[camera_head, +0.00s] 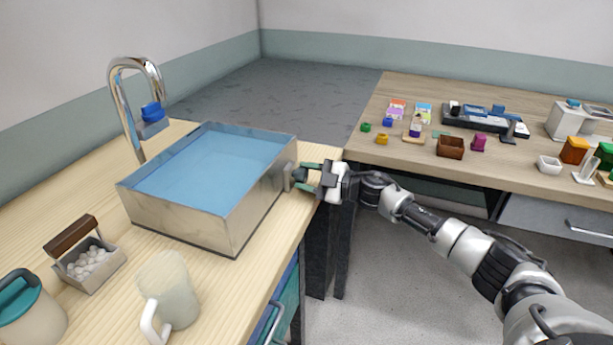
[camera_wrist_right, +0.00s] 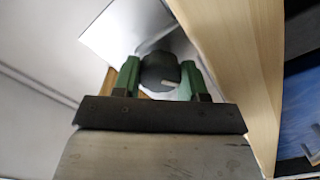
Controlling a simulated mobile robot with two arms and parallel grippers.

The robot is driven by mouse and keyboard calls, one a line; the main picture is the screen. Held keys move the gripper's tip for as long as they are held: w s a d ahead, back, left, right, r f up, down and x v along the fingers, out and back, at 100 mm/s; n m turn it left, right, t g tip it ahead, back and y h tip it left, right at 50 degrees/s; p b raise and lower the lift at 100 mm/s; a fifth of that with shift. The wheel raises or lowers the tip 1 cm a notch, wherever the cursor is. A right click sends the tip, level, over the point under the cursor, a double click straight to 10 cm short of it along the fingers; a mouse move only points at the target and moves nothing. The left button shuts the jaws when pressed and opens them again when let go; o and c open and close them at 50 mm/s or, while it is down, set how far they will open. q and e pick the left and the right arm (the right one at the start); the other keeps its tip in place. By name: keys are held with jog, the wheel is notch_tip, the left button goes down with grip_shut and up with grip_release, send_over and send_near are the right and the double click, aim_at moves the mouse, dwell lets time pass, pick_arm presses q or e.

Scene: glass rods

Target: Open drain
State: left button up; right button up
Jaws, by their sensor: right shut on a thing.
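A steel sink basin (camera_head: 190,215) filled with blue water stands on the light wooden counter in the head view. A grey drain knob (camera_head: 290,176) sticks out from its right wall. My right gripper (camera_head: 300,176) reaches it from the right, its green fingers at the knob. In the right wrist view the dark round knob (camera_wrist_right: 160,73) sits between the two green fingers of my right gripper (camera_wrist_right: 157,80), which is shut on it. A pale mark shows on the knob's face. The basin wall (camera_wrist_right: 130,30) is behind it. My left gripper is not in view.
A chrome faucet (camera_head: 126,100) with a blue handle stands behind the basin. A mug (camera_head: 172,290), a box of white balls (camera_head: 90,262) and a teal-lidded jar (camera_head: 30,310) are at the front left. A wooden table (camera_head: 480,160) at the right holds many small items.

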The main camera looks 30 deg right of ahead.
jog(key=n+b, duration=0.1)
jog(key=n, duration=0.2)
jog(key=shift+f+n, duration=0.1)
jog(key=shift+n, duration=0.7)
jog(key=n+b, duration=0.2)
jog(key=n, duration=0.3)
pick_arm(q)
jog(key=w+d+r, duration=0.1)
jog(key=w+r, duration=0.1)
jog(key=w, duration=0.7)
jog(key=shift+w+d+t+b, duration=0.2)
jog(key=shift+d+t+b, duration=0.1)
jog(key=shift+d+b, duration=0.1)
pick_arm(e)
jog(key=shift+n, duration=0.6)
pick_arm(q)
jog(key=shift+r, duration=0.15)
pick_arm(e)
jog(key=o, duration=0.9)
jog(key=shift+s, duration=0.1)
